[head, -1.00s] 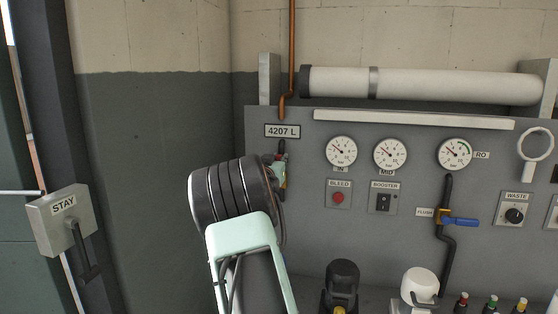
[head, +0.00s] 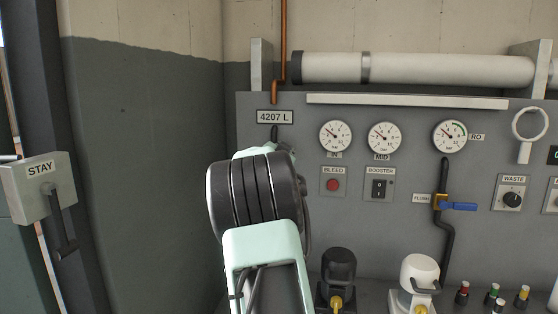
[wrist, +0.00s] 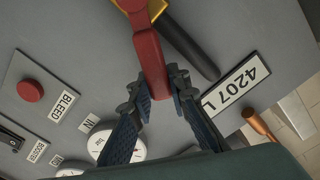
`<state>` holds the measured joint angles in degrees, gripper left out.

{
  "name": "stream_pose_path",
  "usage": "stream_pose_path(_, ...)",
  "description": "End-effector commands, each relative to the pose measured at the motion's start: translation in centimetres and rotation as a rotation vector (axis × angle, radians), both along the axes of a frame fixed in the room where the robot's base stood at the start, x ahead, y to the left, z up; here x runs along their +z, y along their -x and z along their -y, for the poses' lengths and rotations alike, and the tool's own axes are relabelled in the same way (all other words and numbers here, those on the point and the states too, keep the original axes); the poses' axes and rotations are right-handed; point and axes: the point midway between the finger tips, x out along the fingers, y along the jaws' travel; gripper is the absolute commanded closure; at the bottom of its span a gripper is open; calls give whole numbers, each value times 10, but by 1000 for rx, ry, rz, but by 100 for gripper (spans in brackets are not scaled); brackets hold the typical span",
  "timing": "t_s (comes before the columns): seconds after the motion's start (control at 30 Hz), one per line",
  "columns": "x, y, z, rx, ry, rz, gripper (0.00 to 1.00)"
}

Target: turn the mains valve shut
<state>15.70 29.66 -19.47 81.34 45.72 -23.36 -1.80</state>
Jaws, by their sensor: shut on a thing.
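The mains valve's red lever (wrist: 148,50) shows in the wrist view, running down from the yellow-brass valve body (wrist: 156,8) at the top edge. My gripper (wrist: 158,86) is shut on the red lever near its lower end, with one finger on each side. A black pipe (wrist: 190,46) runs beside the valve. In the head view my own arm hides the valve, the lever and my fingers; only the black pipe top under the 4207 L plate (head: 274,117) shows there.
The grey panel carries gauges (head: 335,136), a red BLEED button (head: 332,185), a BOOSTER switch (head: 379,188) and a blue FLUSH lever (head: 458,207). A STAY box (head: 38,188) with a handle stands left. Pumps (head: 338,272) and small bottles (head: 493,292) sit below.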

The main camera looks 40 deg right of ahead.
Motion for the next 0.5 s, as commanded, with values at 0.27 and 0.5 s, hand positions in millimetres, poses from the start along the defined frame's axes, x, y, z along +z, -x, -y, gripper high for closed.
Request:
stream_pose_path(0.27, -23, 15, 13, -1, -171, 201, 100)
stream_pose_path(0.5, -39, 24, 21, -1, -320, 375, 100)
